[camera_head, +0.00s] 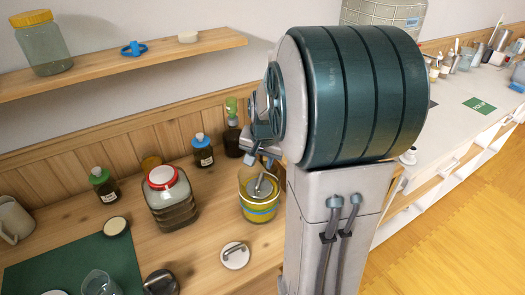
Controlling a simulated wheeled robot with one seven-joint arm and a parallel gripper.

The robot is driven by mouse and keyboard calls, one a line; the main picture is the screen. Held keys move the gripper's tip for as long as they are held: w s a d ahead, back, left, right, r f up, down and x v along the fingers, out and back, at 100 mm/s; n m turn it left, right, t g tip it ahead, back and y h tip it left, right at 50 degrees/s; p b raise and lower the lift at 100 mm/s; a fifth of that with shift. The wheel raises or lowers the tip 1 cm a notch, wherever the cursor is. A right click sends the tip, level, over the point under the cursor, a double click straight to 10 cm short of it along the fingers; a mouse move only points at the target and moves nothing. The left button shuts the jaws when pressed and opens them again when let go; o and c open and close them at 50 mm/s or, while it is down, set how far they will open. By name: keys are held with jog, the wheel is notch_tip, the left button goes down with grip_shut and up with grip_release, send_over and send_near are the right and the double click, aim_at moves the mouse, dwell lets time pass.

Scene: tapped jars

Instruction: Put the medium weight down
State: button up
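The grey end of my arm is at the right of the middle, largely hidden behind my large teal arm link. My gripper (262,155) shows only in part, above a yellow-and-blue striped jar (260,208). A grey metal piece (263,186) shows at this jar's mouth; I cannot tell whether it is part of the gripper, held by it or in the jar. I cannot make out the medium weight for sure. A dark rounded object (160,283) lies on the counter at the front; I cannot tell whether it is a weight.
A red-lidded jar (170,205), a green-capped bottle (105,186) and a blue-capped bottle (203,150) stand on the wooden counter. A white lid with a handle (235,256) lies in front of the striped jar. A green mat (55,265) and a glass (100,284) are at front left.

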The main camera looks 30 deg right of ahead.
jog(key=s+a+r+n, duration=0.3)
jog(key=s+a, duration=0.3)
jog(key=s, duration=0.2)
jog(key=s+a+r+n, duration=0.3)
jog(key=s+a+n, duration=0.3)
jog(key=s+a, duration=0.1)
jog(key=shift+s+y, duration=0.4)
jog(key=shift+s, duration=0.4)
dwell(1.0)
